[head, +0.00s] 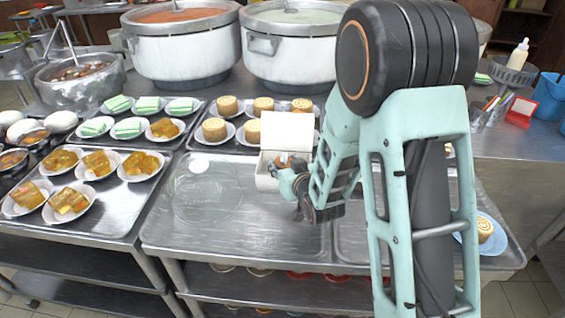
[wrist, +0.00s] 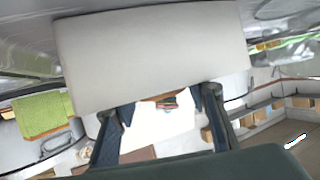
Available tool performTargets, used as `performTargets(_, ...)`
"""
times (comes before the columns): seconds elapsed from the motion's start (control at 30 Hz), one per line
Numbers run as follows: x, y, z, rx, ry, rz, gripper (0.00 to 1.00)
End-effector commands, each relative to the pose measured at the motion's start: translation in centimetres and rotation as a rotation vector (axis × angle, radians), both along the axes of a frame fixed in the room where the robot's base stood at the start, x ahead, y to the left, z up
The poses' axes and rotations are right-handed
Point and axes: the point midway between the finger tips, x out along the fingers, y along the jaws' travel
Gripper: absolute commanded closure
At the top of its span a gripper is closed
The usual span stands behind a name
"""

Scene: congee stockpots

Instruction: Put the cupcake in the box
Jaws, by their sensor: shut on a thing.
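The white box (head: 267,177) stands on the steel bench with its lid (head: 288,131) raised upright at the back. In the wrist view the lid (wrist: 150,50) is a large pale panel close to the camera. My gripper (head: 283,165) is at the box's opening, coming in from the right front. In the wrist view its two dark fingers (wrist: 167,103) stand apart, with a small brown and dark thing (wrist: 168,99) between their tips, apparently the cupcake. Most of it is hidden by the lid's edge, so I cannot tell whether it touches the box.
A clear glass dish (head: 205,190) stands left of the box. Trays with cake rolls (head: 228,105), green-topped plates (head: 148,105) and sliced cakes (head: 97,162) fill the left and back. Large pots (head: 180,50) stand behind. The bench front (head: 260,236) is clear.

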Motion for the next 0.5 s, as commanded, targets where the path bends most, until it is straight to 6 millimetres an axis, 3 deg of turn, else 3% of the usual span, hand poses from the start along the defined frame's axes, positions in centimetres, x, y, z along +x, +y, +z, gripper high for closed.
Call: performTargets(0.5, 0.01, 0.01, -0.78, 0.000, 0.001, 0.000, 0.83)
